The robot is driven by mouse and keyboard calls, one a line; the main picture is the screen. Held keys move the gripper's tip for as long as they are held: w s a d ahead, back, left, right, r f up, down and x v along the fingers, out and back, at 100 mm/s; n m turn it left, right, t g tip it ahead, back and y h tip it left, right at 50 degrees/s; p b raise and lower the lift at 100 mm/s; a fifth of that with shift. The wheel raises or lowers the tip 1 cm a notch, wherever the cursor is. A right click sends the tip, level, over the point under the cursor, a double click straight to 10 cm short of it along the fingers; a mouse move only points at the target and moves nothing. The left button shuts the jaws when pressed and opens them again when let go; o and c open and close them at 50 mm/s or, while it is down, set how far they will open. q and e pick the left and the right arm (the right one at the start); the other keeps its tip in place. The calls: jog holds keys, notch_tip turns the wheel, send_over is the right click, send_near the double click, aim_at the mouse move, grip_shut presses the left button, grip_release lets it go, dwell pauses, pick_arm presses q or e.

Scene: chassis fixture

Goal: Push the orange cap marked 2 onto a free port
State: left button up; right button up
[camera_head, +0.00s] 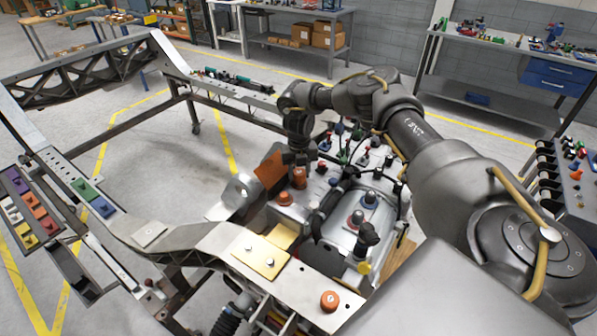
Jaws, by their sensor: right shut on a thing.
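My right arm comes in from the right, and its gripper (298,158) points down over the silver block of the chassis fixture (318,228). The gripper is shut on an orange cap (299,177), which shows just below the fingers. I cannot tell whether this cap touches a port. A second orange cap (285,198) sits on the block close by, to the lower left. A third orange cap (330,300) sits on the frame's pale plate near the front. No number is legible on any cap. My left gripper is not in view.
Black hoses and several coloured fittings crowd the block right of the gripper. A tilted orange-brown plate (271,168) stands close on its left. A yellow plate (262,257) lies in front. Coloured blocks (36,210) sit on the left rail. Open floor lies behind.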

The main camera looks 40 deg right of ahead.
jog(key=shift+f+b, duration=0.4)
jog(key=shift+f, duration=0.35)
dwell(0.3)
jog(key=o, duration=1.2)
jog(key=shift+s, duration=0.1)
jog(key=shift+o, duration=0.2)
jog(key=shift+a+r, duration=0.1)
jog(key=shift+a, duration=0.05)
jog(key=shift+w+r+p, duration=0.25)
jog(key=shift+r+p, duration=0.35)
jog(key=shift+r, duration=0.05)
notch_tip(320, 180, up, 5)
jog(key=p, duration=0.4)
jog(key=shift+w, duration=0.1)
jog(key=shift+f, duration=0.15)
jog(key=shift+s+d+f, duration=0.1)
jog(key=shift+s+d, duration=0.1)
jog(key=shift+s, duration=0.05)
